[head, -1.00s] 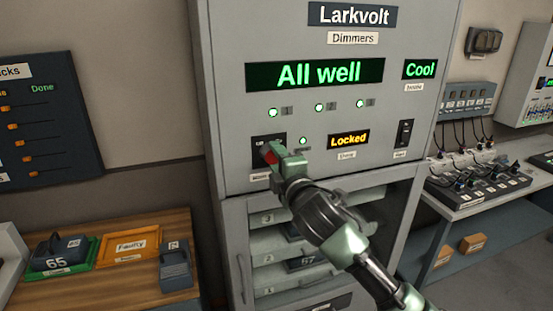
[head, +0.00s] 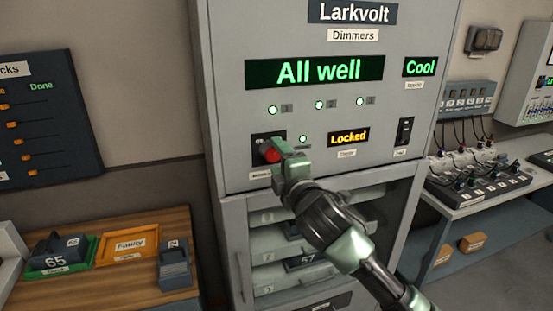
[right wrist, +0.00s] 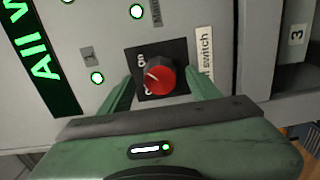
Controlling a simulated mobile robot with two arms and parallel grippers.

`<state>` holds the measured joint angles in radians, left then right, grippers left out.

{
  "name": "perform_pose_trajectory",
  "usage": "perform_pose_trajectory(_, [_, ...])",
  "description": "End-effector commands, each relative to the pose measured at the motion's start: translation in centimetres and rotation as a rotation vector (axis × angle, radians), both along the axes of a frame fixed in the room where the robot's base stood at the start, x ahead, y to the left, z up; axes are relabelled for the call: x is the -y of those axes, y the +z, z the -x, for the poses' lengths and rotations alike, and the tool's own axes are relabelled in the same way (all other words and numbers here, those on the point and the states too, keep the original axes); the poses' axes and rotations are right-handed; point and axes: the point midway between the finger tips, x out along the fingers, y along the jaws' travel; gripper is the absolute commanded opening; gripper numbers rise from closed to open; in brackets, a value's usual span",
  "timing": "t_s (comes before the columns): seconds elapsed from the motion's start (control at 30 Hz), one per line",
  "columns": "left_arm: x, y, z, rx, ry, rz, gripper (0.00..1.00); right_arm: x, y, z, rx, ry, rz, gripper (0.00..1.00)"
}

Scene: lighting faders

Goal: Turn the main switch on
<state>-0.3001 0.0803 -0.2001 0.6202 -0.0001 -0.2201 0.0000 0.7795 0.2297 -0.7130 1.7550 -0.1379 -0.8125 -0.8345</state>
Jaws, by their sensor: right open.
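The main switch is a red round knob on a black plate (head: 271,152) at the lower left of the grey dimmer cabinet's front (head: 225,120). In the right wrist view the red knob (right wrist: 161,78) has a white mark toward its upper left, and an "on" label shows above it. My right gripper (head: 281,153) is open, just in front of the knob. Its two green fingers show on either side of the knob in the wrist view; I cannot tell whether they touch it. My left gripper is not in view.
The cabinet displays read "All well" (head: 315,71), "Cool" (head: 420,67) and "Locked" (head: 348,137). Several small lamps glow green. A black rocker switch (head: 404,131) is at the right. A wooden table (head: 115,292) with trays stands left; a bench with plugs (head: 480,180) stands right.

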Motion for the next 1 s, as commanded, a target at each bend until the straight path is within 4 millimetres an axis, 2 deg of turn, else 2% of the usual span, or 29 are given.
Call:
perform_pose_trajectory(0.2, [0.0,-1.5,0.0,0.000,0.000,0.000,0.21,1.1,-0.4,3.4,0.001,0.001,0.000,0.62])
perform_pose_trajectory(0.4, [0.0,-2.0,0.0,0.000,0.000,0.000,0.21,1.8,-0.2,5.5,0.000,0.001,-0.001,0.62])
perform_pose_trajectory(0.8, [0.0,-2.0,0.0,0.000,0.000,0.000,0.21,2.0,-0.2,5.9,-0.005,-0.001,-0.002,0.62])
perform_pose_trajectory(0.87, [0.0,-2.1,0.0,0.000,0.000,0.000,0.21,2.1,-0.9,5.6,-0.019,-0.005,-0.009,0.62])
perform_pose_trajectory(0.93, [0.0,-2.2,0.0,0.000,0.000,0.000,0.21,2.5,-2.8,4.8,-0.056,-0.016,-0.029,0.62])
perform_pose_trajectory(0.97, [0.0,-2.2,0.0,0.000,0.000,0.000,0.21,2.8,-4.1,4.4,-0.081,-0.024,-0.043,0.62])
perform_pose_trajectory(1.0, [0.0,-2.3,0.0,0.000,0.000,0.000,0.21,3.3,-6.2,3.7,-0.120,-0.038,-0.066,0.62])
